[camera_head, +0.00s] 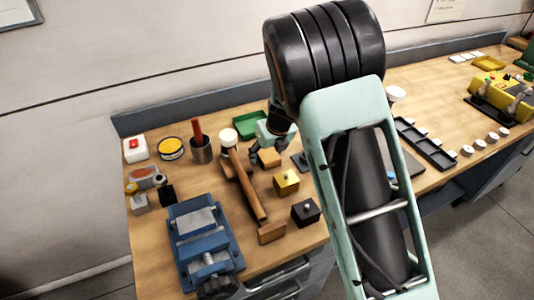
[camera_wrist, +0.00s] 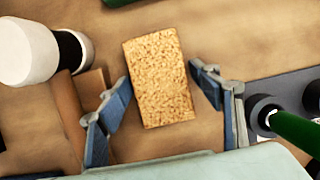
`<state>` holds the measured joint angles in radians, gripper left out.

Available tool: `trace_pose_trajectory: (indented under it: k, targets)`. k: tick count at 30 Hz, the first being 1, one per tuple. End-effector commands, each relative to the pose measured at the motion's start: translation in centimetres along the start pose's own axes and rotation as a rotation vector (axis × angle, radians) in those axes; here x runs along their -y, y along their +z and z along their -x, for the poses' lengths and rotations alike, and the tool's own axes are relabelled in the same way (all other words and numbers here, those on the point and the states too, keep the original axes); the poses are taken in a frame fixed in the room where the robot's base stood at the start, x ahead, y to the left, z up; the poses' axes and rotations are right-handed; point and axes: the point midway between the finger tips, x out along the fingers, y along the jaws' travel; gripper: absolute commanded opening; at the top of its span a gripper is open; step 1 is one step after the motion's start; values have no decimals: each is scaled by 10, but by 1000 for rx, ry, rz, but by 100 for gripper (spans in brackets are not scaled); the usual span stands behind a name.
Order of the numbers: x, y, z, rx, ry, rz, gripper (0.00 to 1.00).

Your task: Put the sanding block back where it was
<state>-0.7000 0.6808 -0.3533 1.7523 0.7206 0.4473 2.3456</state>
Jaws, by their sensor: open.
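A tan, speckled block that looks like the sanding block (camera_wrist: 160,78) lies on the bench in the wrist view. In the head view it shows as a small tan block (camera_head: 269,158) just below my gripper (camera_head: 266,150). In the wrist view my gripper (camera_wrist: 165,105) is open, one finger on each side of the block's lower half. There are gaps between the fingers and the block, and nothing is held. A second tan block (camera_head: 271,232) lies near the bench's front edge.
A mallet (camera_head: 246,186) with a white head lies just left of my gripper. A green tray (camera_head: 238,134) is behind it. A yellow block (camera_head: 286,181) and a black block (camera_head: 305,212) stand in front. A blue vise (camera_head: 203,235) is at front left. A green-handled tool (camera_wrist: 295,130) is close on the right.

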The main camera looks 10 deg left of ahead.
Motion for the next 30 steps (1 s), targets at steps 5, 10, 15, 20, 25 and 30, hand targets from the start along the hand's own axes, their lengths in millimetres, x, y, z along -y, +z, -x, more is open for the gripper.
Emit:
trace_pose_trajectory:
  k: [5, 10, 15, 20, 25, 30]
  targets:
    - [0, 5, 27, 7, -1, 1, 60]
    - [-2, 9, 64, 9, 0, 1, 60]
    - [-2, 8, 94, 7, -1, 0, 60]
    - [-2, 8, 110, 7, -1, 1, 60]
    - [-1, 7, 114, 5, -1, -1, 60]
    - [-1, 7, 113, 5, -2, -1, 60]
